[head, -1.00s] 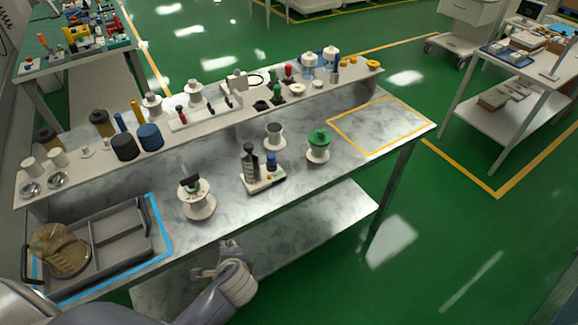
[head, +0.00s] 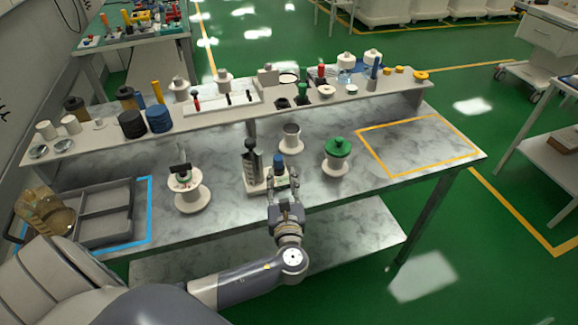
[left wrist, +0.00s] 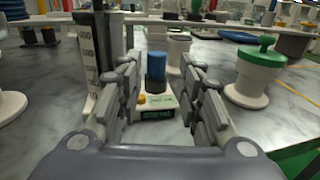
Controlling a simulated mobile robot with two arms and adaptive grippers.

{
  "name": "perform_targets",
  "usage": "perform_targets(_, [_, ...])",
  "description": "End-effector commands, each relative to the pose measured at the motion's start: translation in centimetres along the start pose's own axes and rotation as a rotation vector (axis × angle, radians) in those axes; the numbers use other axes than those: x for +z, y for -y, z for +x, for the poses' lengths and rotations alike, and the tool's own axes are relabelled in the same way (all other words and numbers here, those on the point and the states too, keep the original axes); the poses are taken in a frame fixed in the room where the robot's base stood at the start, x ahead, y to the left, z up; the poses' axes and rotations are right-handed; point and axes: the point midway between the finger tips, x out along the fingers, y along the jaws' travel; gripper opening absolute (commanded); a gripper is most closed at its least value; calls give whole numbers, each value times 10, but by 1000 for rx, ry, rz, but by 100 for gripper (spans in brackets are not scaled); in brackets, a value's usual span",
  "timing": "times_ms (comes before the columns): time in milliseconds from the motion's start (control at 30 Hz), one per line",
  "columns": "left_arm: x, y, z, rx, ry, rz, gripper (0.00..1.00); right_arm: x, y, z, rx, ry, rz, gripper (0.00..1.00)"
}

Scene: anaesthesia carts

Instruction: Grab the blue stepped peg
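The blue stepped peg (head: 279,163) stands upright on a small white base (head: 255,187) beside a dark graduated column. My left gripper (head: 283,183) is at the front of the base, on the near side of the peg. Its fingers (left wrist: 159,85) are spread apart, with the peg seen in the gap between them, and nothing is gripped. I cannot tell whether the fingers reach beside the peg. My right gripper is out of view.
The graduated dark column (head: 252,165) stands close left of the peg. A white spool (head: 191,192) is farther left, a green-topped spool (head: 337,157) to the right, and a grey-white cup (head: 291,139) behind. The yellow-outlined area (head: 420,145) is clear.

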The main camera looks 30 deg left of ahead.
Motion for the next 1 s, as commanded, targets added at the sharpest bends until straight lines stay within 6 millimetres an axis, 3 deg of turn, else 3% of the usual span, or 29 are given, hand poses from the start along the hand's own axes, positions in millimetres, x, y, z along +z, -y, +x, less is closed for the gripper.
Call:
perform_targets(133, [3, 0, 26, 2, 1, -1, 34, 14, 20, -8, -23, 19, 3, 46])
perform_targets(333, [2, 0, 43, 2, -2, -4, 34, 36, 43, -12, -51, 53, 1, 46])
perform_targets(700, [0, 1, 87, 2, -3, -5, 34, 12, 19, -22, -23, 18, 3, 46])
perform_targets(1000, [-2, 1, 94, 1, -4, -6, 34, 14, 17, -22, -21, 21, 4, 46])
